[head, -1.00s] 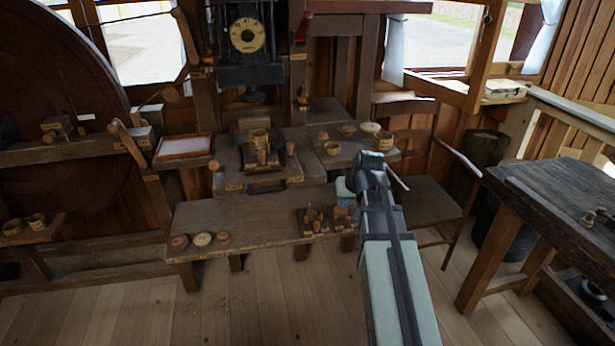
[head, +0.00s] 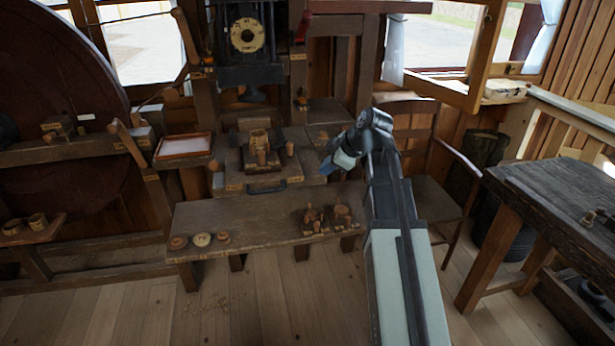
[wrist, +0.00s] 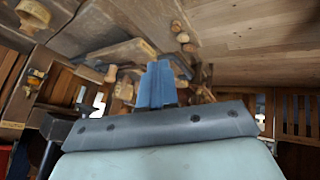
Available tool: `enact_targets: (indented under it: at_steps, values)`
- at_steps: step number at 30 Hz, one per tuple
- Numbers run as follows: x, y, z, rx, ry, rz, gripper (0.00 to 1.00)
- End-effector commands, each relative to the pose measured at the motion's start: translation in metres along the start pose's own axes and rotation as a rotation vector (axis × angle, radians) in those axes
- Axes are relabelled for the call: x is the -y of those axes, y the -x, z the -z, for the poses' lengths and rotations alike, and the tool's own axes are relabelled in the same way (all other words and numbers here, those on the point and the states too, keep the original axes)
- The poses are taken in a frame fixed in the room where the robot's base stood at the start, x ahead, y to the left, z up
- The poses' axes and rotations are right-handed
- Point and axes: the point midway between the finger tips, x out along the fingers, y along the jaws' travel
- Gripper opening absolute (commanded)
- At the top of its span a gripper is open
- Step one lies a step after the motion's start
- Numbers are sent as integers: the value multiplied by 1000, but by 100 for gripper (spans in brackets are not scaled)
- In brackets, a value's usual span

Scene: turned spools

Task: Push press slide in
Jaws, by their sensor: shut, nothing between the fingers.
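The press slide (head: 234,181) is a wooden board with a dark handle at its front edge, on the bench in the head view. It sticks out toward me below the dark press (head: 250,75) with its round dial. A cup-shaped spool (head: 259,138) and a small peg (head: 261,157) stand on a dark block on the slide. My gripper (head: 327,168) is to the right of the slide, pointing left and down, apart from it in the picture. In the wrist view its blue fingers (wrist: 157,84) are together and empty; a wooden board with a tan label lies beyond them.
A low shelf (head: 240,220) in front holds several round discs at left and a dark tray of turned pieces (head: 312,222) at right. A pale tray (head: 184,147) stands left of the slide. A chair and a dark table (head: 560,190) are on the right.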

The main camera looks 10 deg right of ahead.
Motion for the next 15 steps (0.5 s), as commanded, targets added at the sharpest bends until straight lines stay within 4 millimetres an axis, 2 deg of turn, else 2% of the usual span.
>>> enact_targets:
  at_steps: [6, 11, 15]
  values:
    - [2, 0, -1, 2, 196, 10, 0]
    - [2, -4, -1, 2, 236, 10, 0]
    - [2, -16, -1, 2, 236, 12, 0]
